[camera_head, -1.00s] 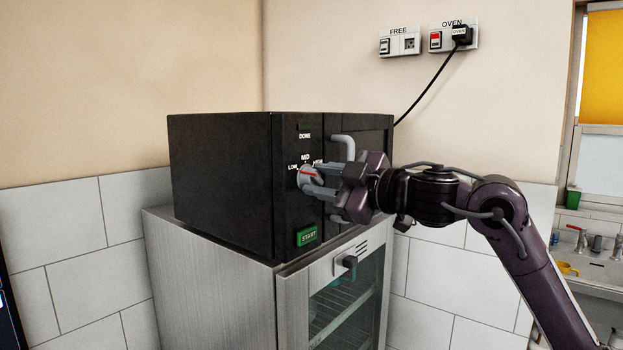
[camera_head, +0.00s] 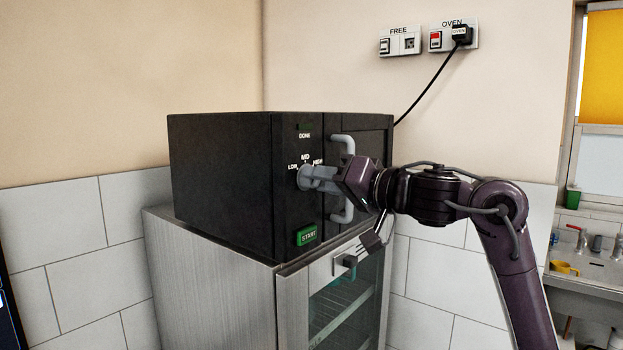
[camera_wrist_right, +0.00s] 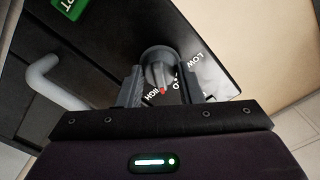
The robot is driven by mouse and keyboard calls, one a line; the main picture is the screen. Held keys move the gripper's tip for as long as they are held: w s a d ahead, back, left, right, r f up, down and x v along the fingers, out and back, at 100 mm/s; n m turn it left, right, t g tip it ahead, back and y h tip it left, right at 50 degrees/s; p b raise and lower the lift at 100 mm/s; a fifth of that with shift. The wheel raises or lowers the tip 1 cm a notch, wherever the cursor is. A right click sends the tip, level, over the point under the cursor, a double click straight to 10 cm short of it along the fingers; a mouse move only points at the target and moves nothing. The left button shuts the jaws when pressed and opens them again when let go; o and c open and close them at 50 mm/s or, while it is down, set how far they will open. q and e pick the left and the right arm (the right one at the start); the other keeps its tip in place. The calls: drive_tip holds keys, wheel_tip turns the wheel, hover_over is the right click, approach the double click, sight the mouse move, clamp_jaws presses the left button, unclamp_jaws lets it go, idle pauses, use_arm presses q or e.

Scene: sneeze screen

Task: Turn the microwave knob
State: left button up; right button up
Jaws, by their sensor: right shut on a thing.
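The black microwave (camera_head: 222,180) sits on a steel cabinet. Its grey round knob (camera_head: 304,178) is on the front panel under the LOW, MID and HIGH marks. My right gripper (camera_head: 312,178) is at the knob, with its fingers shut on it. In the right wrist view the two fingers (camera_wrist_right: 157,88) lie on either side of the knob (camera_wrist_right: 158,66), and its red mark points near the HIGH label. The fingers hide part of the knob in the head view. The green START button (camera_head: 307,235) is below. My left gripper is not in view.
The microwave's grey door handle (camera_head: 347,180) stands close beside my right gripper. The steel cabinet (camera_head: 215,285) has a glass door and a black knob (camera_head: 349,261). Wall sockets (camera_head: 453,38) are above, and a sink (camera_head: 590,262) is at the right.

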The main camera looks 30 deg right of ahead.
drive_tip(key=shift+m, duration=0.9)
drive_tip(key=o, duration=0.8)
drive_tip(key=shift+o, duration=0.2)
drive_tip(key=b+v, duration=0.2)
drive_tip(key=v, duration=0.4)
